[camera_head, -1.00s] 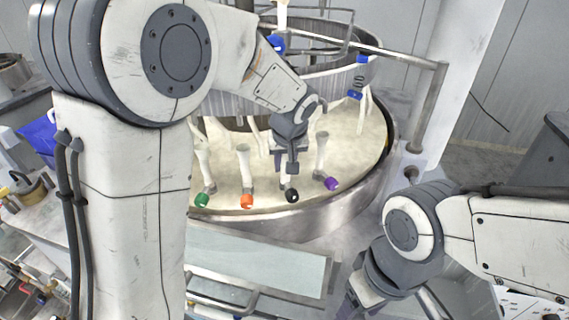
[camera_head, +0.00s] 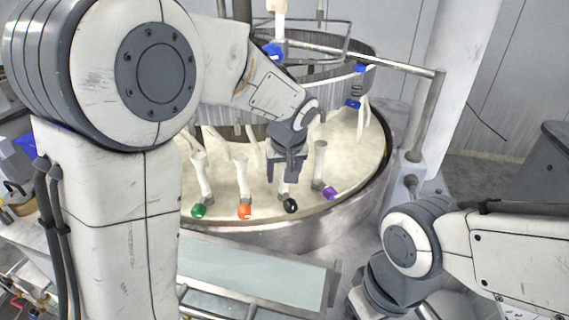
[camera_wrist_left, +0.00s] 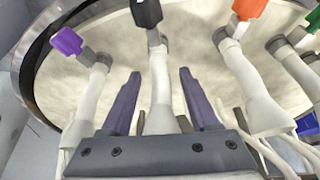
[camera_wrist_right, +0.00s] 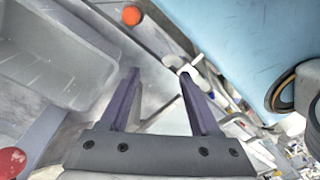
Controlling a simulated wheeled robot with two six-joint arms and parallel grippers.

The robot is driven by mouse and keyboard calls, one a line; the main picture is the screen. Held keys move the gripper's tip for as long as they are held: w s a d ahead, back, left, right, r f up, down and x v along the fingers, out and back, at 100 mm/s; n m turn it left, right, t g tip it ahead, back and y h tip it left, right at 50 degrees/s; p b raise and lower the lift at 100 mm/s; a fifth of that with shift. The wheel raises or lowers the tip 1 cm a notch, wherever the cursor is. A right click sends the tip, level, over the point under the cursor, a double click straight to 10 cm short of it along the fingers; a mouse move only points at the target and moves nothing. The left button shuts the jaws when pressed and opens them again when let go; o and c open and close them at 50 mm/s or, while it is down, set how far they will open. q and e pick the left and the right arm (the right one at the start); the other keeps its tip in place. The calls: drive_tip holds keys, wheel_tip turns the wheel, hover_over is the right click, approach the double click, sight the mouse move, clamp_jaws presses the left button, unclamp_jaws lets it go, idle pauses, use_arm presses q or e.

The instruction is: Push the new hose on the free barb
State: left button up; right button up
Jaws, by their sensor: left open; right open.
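Several white hoses rise from colour-tipped fittings on the cream platen (camera_head: 345,160): a green fitting (camera_head: 198,211), an orange one (camera_head: 244,212), a black one (camera_head: 290,206) and a purple one (camera_head: 330,193). My left gripper (camera_head: 284,178) is over the hose of the black fitting. In the left wrist view, my open left fingers (camera_wrist_left: 158,72) stand either side of that white hose (camera_wrist_left: 160,95), with visible gaps. I cannot tell which hose is new, and no bare barb shows clearly. My right gripper (camera_wrist_right: 155,73) is open and empty in the right wrist view.
A metal rail post (camera_head: 427,115) stands right of the platen. A bluish panel (camera_head: 255,280) lies in front of it. The right wrist view shows a grey tray (camera_wrist_right: 60,65), an orange-red round part (camera_wrist_right: 131,15) and a light blue surface (camera_wrist_right: 225,35).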

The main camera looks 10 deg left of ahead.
sight(283, 168)
use_arm(q)
drive_tip(key=b+v, duration=0.1)
drive_tip(key=v, duration=0.7)
drive_tip(key=shift+r, duration=0.25)
drive_tip(key=shift+s+r, duration=0.1)
drive_tip(key=shift+r, duration=0.05)
drive_tip(key=shift+s, duration=0.1)
